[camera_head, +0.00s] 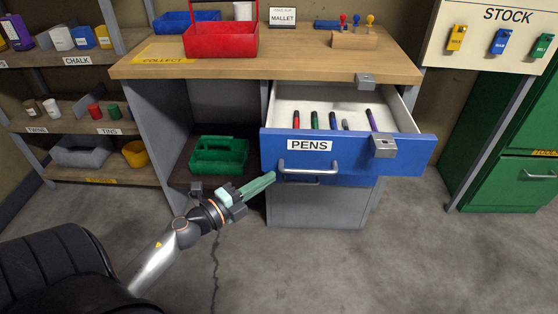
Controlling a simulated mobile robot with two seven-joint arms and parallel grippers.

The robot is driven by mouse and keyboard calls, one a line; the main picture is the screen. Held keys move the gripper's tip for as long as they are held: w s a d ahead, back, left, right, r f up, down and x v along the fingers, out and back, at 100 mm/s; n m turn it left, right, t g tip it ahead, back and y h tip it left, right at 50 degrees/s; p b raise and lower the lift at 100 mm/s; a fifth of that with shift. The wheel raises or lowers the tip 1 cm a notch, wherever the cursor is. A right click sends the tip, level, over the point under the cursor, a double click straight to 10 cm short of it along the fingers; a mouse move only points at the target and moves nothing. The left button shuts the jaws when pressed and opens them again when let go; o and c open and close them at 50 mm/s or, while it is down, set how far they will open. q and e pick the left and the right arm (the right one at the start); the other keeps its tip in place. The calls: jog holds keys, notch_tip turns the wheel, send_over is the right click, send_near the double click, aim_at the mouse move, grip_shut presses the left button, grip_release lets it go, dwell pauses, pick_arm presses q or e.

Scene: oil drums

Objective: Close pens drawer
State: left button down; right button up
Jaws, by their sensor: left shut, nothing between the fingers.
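The pens drawer (404,154) has a blue front labelled PENS and is pulled out from under the wooden workbench (340,66). Several pens lie inside it on a white bottom. Its metal handle (309,170) is on the left half of the front. My left gripper (270,178) is shut and empty. Its fingertips point right, close to the left end of the handle; I cannot tell whether they touch the drawer. My right gripper is not in view.
A grey cabinet (320,206) stands below the drawer. A green tote (219,156) sits on the lower shelf, left of the drawer. A red tote (221,40) stands on the bench. A black chair (50,268) is at the lower left. The floor at front right is clear.

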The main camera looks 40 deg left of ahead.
aim_at(290, 154)
pick_arm(q)
jog(key=shift+w+a+b, duration=0.1)
jog(key=shift+w+a, duration=0.15)
jog(key=shift+w, duration=0.95)
jog(key=shift+w+a+b, duration=0.1)
jog(key=shift+w+a, duration=0.1)
jog(key=shift+w, duration=1)
jog(key=shift+w+a+b, duration=0.1)
jog(key=shift+w+a, duration=0.15)
jog(key=shift+w, duration=0.95)
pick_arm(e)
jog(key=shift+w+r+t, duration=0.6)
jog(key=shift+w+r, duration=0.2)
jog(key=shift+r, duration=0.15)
pick_arm(q)
jog(key=shift+w+a, duration=0.1)
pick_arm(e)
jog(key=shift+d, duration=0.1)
